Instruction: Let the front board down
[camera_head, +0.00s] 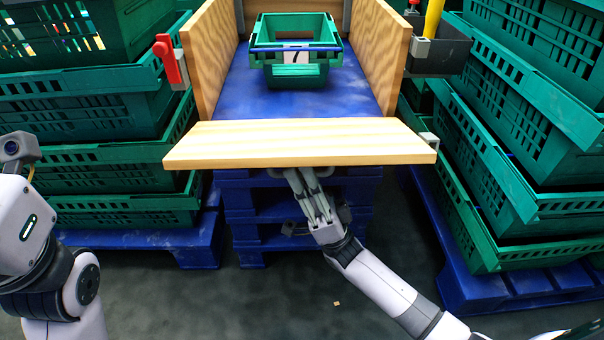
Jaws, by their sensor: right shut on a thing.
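The front board (300,143) is a pale wooden plank across the near end of the wooden-sided box. It shows its broad face and leans out toward me; its exact angle is hard to tell. My right gripper (304,178) reaches up from below to the board's near lower edge, right of its middle. Its fingers are shut at that edge; what they hold is mostly hidden under the board. My left arm stands at the left edge of the picture, and its gripper is out of view.
A green crate (295,75) sits inside the box on its blue floor (235,95). Wooden side boards (208,50) flank it. A red latch (168,60) is at the left. Stacks of green crates (85,125) on blue pallets (200,245) stand on both sides. The floor in front is mostly clear.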

